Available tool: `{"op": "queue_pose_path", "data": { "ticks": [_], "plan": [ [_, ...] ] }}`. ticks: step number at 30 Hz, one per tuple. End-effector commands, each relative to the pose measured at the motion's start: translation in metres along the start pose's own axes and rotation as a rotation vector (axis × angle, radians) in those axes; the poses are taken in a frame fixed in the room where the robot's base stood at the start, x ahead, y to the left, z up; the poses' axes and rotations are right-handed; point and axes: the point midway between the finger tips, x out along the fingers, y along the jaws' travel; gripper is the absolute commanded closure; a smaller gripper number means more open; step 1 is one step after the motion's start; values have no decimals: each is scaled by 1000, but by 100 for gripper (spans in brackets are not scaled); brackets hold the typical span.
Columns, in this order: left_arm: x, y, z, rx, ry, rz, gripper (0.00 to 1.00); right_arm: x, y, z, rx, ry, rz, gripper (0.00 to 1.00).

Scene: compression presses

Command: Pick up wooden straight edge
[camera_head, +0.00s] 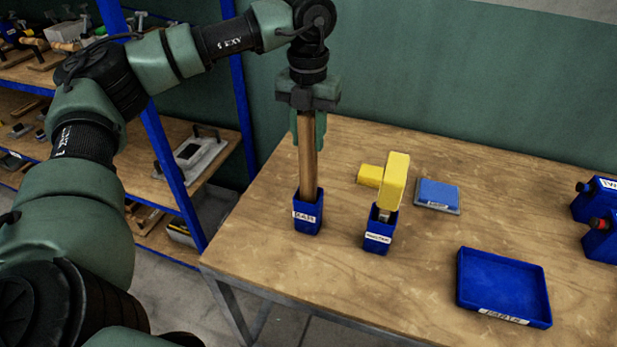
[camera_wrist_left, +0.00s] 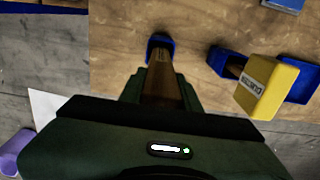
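The wooden straight edge (camera_head: 308,165) is a long brown bar standing upright, its lower end inside a small blue labelled holder (camera_head: 308,212) near the table's left edge. My left gripper (camera_head: 308,128) points down at its upper end, one finger on each side. In the left wrist view the bar (camera_wrist_left: 163,88) fills the space between the fingers (camera_wrist_left: 162,95), with no clear gap, so the gripper looks shut on it. The blue holder (camera_wrist_left: 158,42) shows below. The bar's top is hidden by the gripper. My right gripper is not in view.
A second blue holder (camera_head: 378,240) with a yellow-headed tool (camera_head: 393,180) stands just right. Behind are a yellow block (camera_head: 370,175) and a blue pad (camera_head: 437,194). An empty blue tray (camera_head: 500,285) lies front right. Blue-framed shelving (camera_head: 172,150) stands left; a green wall is behind.

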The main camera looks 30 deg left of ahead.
Motion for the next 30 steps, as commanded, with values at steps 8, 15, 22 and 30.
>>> {"op": "queue_pose_path", "data": {
  "ticks": [8,15,22,30],
  "plan": [
    [-1,0,0,0,0,0,100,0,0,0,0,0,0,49],
    [-1,0,0,0,-1,0,100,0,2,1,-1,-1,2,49],
    [-1,0,0,0,-1,0,100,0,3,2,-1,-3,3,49],
    [-1,0,0,0,-1,0,100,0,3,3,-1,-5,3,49]
  ]
}}
